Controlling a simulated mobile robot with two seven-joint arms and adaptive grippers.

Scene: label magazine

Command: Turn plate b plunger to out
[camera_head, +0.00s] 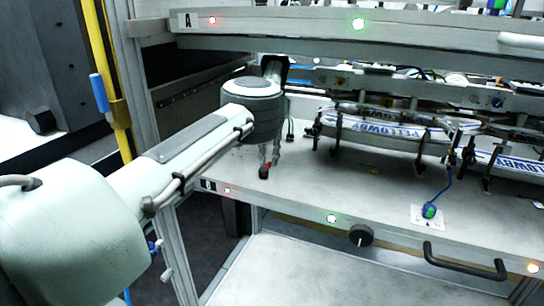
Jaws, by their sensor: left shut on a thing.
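Plate B (318,190) is the lower grey shelf, with a letter tag B (208,185) on its front edge at the left. My left gripper (267,171) points down at the left end of plate B, near the front edge. Its fingers are shut on a small part with red on it (264,173), which looks to be the plate B plunger. The fingers cover most of it, so I cannot tell whether it stands in or out. My right gripper is not in view.
Plate A (330,32) is above my left wrist. Label stacks (390,132) in black holders stand right of the gripper. A black knob (361,236) and a black handle (465,261) are on plate B's front. A yellow post (112,75) stands at the left.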

